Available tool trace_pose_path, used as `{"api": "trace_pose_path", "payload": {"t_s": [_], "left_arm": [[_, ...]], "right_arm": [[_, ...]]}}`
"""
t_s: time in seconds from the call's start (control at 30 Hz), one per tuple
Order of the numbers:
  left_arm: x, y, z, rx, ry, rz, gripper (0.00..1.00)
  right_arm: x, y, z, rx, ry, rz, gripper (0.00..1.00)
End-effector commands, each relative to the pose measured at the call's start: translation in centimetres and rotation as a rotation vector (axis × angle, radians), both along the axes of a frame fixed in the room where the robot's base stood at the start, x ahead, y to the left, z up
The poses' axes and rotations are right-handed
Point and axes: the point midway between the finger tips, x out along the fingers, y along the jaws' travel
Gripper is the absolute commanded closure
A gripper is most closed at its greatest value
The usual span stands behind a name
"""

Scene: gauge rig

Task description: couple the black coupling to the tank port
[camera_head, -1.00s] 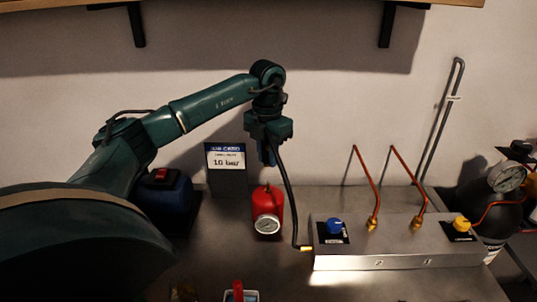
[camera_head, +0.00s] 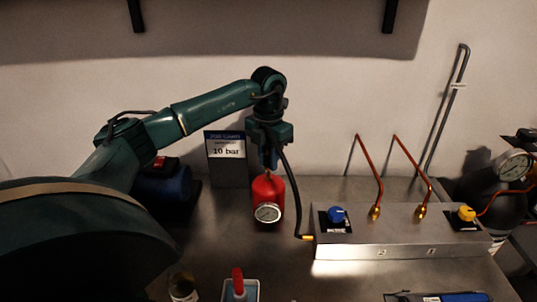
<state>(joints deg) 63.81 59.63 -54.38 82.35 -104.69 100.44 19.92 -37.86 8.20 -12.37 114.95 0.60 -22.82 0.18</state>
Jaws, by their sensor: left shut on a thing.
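My left gripper (camera_head: 270,162) points down, shut, directly above the red tank (camera_head: 268,190), which has a round white gauge (camera_head: 267,213) on its front. The black coupling in its jaws is dark and mostly hidden by the fingers. A black hose (camera_head: 294,195) runs from the gripper down to a brass fitting (camera_head: 307,238) on the left end of the grey manifold block (camera_head: 400,247). The tank port at the top is hidden by the gripper tip; I cannot tell whether the coupling touches it. My right gripper is out of view.
A job card reading 10 bar (camera_head: 226,150) stands behind the tank. A blue knob (camera_head: 337,215), yellow knob (camera_head: 467,213) and copper pipes (camera_head: 371,168) rise from the manifold. A small container with a red handle (camera_head: 238,282) stands in front. A dark cylinder with a gauge (camera_head: 492,200) is at right.

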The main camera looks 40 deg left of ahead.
Motion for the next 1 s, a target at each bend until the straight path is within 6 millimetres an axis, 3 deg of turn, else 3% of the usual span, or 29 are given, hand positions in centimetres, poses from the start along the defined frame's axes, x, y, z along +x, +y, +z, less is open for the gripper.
{"api": "trace_pose_path", "payload": {"t_s": [1.0], "left_arm": [[0.00, -0.01, -0.21, 0.000, 0.000, 0.000, 1.00]], "right_arm": [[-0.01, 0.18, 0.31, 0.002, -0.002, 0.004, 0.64]]}}
